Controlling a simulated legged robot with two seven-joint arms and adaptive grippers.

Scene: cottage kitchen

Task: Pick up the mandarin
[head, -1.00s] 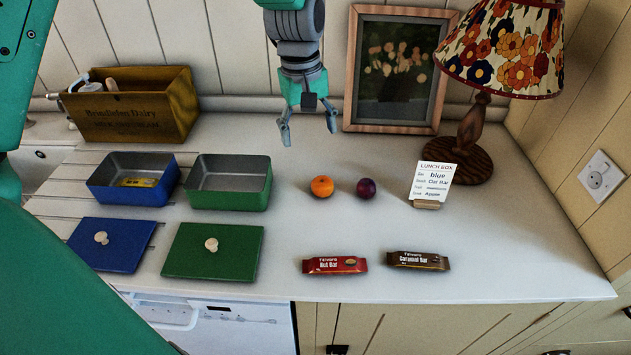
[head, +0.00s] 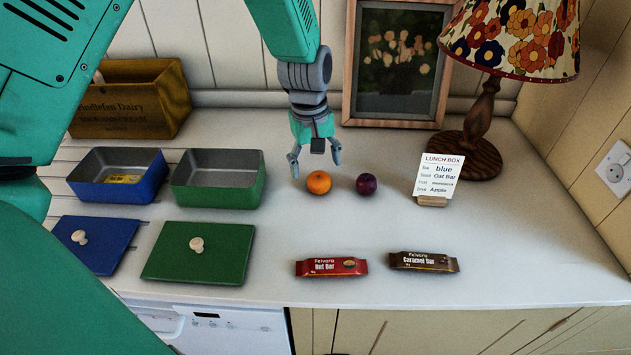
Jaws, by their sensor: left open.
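The mandarin (head: 319,182) is a small orange fruit on the white counter, left of a dark purple plum (head: 366,184). My left gripper (head: 315,166) points down with its two fingers spread, just above and behind the mandarin in the picture. Nothing is between the fingers. I cannot tell whether a finger touches the fruit. My right gripper is not in view.
A blue box (head: 117,190) holding a yellow item and an empty green box (head: 218,194) stand left, their lids (head: 200,252) in front. A red bar (head: 331,267) and brown bar (head: 423,261) lie in front. A lunch card (head: 438,177) and lamp (head: 482,130) stand right.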

